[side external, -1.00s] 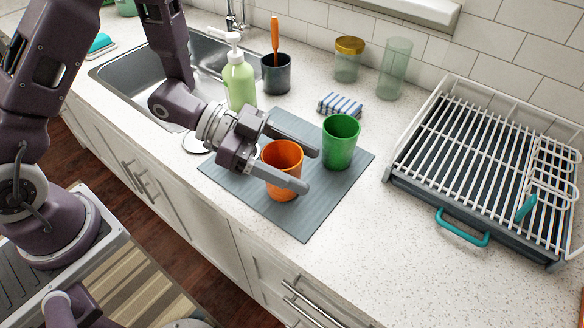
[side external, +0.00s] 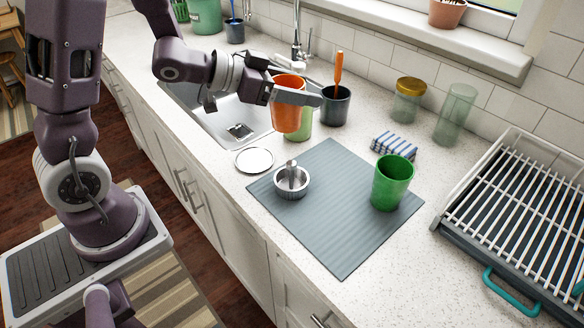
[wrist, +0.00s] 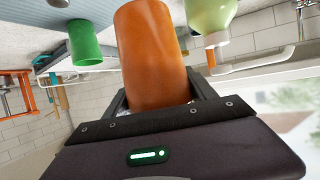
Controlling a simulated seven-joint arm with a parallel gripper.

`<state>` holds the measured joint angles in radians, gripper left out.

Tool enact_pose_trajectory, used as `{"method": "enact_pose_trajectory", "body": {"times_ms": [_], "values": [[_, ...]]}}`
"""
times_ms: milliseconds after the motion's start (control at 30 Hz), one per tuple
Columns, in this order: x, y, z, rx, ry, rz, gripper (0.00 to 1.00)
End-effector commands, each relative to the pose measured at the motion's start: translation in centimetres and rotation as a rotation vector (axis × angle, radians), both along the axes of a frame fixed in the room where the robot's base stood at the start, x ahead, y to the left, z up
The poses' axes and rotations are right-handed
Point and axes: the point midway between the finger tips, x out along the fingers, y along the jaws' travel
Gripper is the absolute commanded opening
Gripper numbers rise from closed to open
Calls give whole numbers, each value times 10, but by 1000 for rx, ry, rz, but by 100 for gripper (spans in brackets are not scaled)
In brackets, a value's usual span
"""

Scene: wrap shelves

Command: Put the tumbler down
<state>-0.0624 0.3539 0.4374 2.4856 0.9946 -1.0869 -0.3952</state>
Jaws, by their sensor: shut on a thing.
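The orange tumbler (side external: 287,119) is held in the air by my gripper (side external: 304,92), which is shut on it. It is roughly upright, in front of the soap bottle in the side view. One finger crosses its near side; the other is mostly hidden behind it. In the wrist view the orange tumbler (wrist: 155,55) sits between both fingers. The green tumbler (side external: 392,185) stands upright on the right part of the grey mat (side external: 335,235). The mat's middle is bare.
A metal strainer (side external: 292,184) sits on the mat's left end, beside a white disc (side external: 254,160). The sink (side external: 205,105) is left.

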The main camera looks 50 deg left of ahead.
Motion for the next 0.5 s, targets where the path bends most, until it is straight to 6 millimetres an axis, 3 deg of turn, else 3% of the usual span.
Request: {"method": "enact_pose_trajectory", "body": {"times_ms": [133, 367, 500], "values": [[0, 20, 2, 1, -7, 73, 25], [1, 21, 6, 2, -10, 75, 24], [1, 20, 25, 2, -15, 72, 24]]}}
